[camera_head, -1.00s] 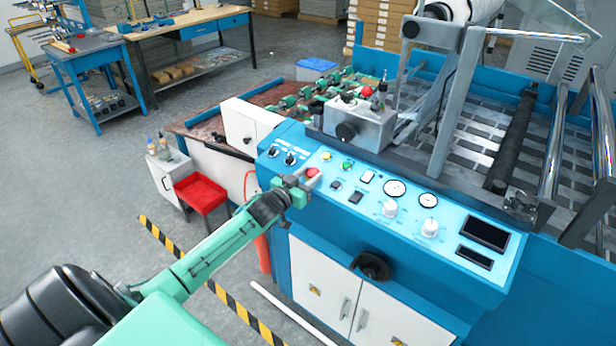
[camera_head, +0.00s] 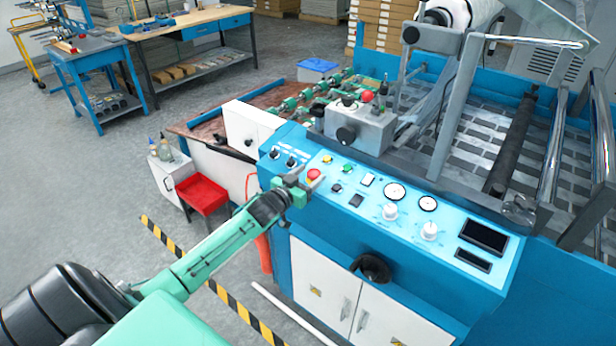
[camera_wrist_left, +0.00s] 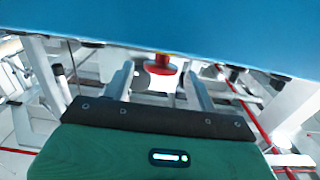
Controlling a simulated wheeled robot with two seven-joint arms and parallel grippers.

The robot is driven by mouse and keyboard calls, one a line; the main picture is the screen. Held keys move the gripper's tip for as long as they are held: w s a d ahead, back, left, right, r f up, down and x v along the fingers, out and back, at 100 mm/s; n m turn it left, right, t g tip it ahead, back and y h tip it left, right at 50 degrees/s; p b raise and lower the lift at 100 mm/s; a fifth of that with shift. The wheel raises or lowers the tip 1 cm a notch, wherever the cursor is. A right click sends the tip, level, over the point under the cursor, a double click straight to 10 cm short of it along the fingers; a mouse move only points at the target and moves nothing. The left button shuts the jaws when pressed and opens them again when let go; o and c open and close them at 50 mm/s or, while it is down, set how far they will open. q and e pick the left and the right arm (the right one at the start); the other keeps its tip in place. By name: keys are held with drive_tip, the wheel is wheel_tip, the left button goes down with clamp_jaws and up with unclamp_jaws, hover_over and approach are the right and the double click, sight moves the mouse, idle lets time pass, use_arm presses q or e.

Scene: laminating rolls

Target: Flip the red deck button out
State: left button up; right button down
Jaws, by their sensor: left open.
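The red deck button (camera_head: 313,174), a mushroom head on a yellow base, stands on the light blue control panel (camera_head: 325,200) near its left end. My left gripper (camera_head: 304,180) is right at the button, reaching in from the lower left, and partly hides its surroundings. In the left wrist view the red button (camera_wrist_left: 160,66) shows between the two grey fingers (camera_wrist_left: 160,84) of my open gripper, with gaps on both sides. The blue surface beyond it fills the top of that view. I cannot tell whether a finger touches it. My right gripper is not in view.
A grey box (camera_head: 358,125) with a red knob (camera_head: 367,96) stands behind the panel. Other buttons, gauges (camera_head: 395,191) and white knobs (camera_head: 429,231) lie to the right. A black handwheel (camera_head: 371,268) juts out below.

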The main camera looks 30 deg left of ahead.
use_arm(q)
drive_tip(key=shift+f, duration=0.1)
drive_tip(key=shift+s, duration=0.25)
drive_tip(key=s+a+b, duration=0.1)
drive_tip(key=s+b, duration=0.1)
drive_tip(key=s, duration=1.1)
drive_tip(key=shift+s+b, duration=0.15)
drive_tip(key=shift+b, duration=0.15)
